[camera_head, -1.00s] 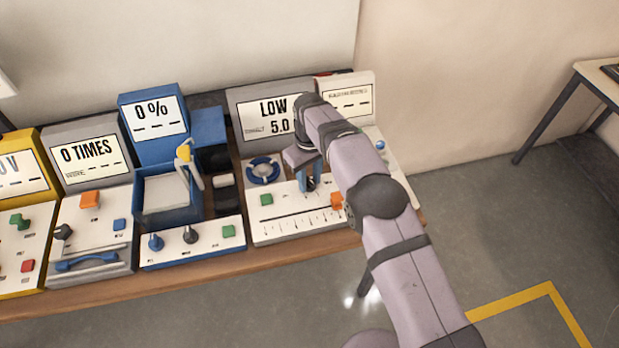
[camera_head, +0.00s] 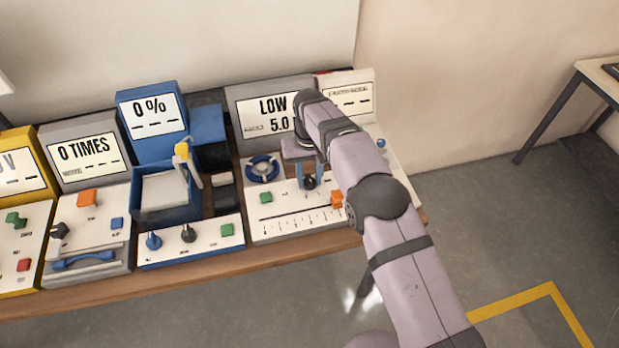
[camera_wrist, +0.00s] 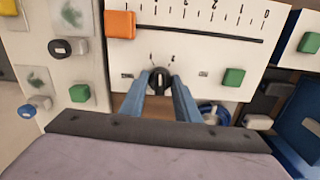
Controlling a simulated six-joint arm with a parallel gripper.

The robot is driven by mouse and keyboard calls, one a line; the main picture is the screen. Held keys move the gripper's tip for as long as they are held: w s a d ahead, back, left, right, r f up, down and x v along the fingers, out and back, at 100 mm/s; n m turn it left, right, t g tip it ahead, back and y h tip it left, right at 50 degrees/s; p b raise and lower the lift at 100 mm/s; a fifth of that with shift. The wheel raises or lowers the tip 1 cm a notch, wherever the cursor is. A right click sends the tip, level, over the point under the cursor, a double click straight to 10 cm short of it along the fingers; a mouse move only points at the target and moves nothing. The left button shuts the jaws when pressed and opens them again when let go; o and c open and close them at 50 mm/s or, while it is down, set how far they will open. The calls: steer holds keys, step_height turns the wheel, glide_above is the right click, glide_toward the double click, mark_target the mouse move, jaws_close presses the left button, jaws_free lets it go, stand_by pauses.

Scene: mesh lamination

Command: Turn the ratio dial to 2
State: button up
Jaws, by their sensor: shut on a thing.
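A small black dial (camera_wrist: 160,79) sits on the white panel below the LOW 5.0 display (camera_head: 268,112). In the wrist view, the two blue fingers of my gripper (camera_wrist: 161,84) stand on either side of the dial and are shut on it. A pale pointer line on the dial faces roughly along the fingers. Small marks are printed around it, too blurred to read. In the head view my gripper (camera_head: 310,177) reaches down over the same dial (camera_head: 310,184), and my arm hides the right part of the display.
An orange block (camera_head: 337,198), a green button (camera_head: 266,198) and a slider scale are on the same panel. A blue round holder (camera_head: 263,169) stands left of my gripper. A blue machine (camera_head: 153,125) with knobs is further left.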

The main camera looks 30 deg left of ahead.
mark_target(309, 178)
steer(key=m, duration=0.6)
steer(key=shift+r+m, duration=0.15)
steer(key=shift+m, duration=0.25)
stand_by(0.3)
steer(key=o, duration=1)
steer(key=shift+o, duration=0.2)
steer(key=shift+r+b, duration=0.9)
steer(key=shift+r, duration=2.75)
